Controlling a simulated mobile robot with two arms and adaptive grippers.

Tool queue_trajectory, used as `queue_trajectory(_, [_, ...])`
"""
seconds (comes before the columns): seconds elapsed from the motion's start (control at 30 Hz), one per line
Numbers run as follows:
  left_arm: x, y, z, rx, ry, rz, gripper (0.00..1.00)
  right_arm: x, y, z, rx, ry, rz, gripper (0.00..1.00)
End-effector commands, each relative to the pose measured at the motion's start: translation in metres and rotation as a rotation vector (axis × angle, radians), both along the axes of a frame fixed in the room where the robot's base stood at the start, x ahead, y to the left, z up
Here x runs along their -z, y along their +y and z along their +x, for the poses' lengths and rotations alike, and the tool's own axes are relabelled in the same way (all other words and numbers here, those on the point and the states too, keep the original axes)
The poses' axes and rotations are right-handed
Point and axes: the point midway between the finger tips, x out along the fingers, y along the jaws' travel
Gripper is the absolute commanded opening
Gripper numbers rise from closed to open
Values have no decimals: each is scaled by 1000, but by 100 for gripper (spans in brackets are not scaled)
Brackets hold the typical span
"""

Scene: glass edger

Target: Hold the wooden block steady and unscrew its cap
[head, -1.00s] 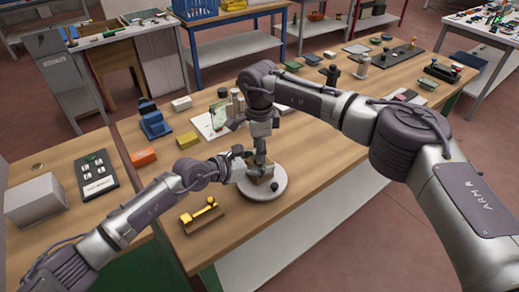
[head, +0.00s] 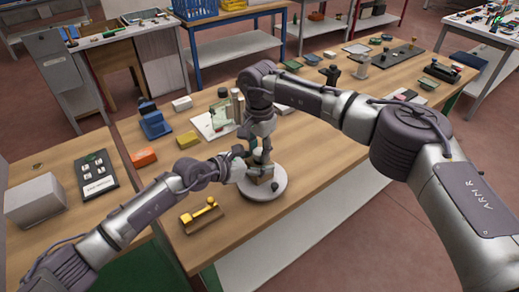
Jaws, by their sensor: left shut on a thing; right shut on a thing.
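The wooden block (head: 263,180) is a small brown piece on a round white disc (head: 270,194) near the table's front edge. My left gripper (head: 250,172) reaches in from the left and is shut on the block at its side. My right gripper (head: 261,160) points down from above and is shut on the top of the block, where the cap is. The cap itself is hidden by the fingers, and I cannot tell whether it is raised from the block. A small dark knob (head: 275,186) shows on the disc beside the block.
A wooden piece with a yellow part (head: 201,213) lies left of the disc. An orange block (head: 143,157), a yellow block (head: 187,140) and a blue device (head: 153,122) stand further back. The table's right front is clear.

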Motion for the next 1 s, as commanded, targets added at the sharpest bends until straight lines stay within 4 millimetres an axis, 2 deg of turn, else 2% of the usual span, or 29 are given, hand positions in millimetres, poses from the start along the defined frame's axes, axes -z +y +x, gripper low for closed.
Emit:
queue_trajectory(0.63, [2, 1, 0, 0, 2, 2, 0, -20, 0, 0, 1, 0, 0, 0])
queue_trajectory(1.0, [2, 1, 0, 0, 2, 2, 0, -22, 0, 0, 1, 0, 0, 0])
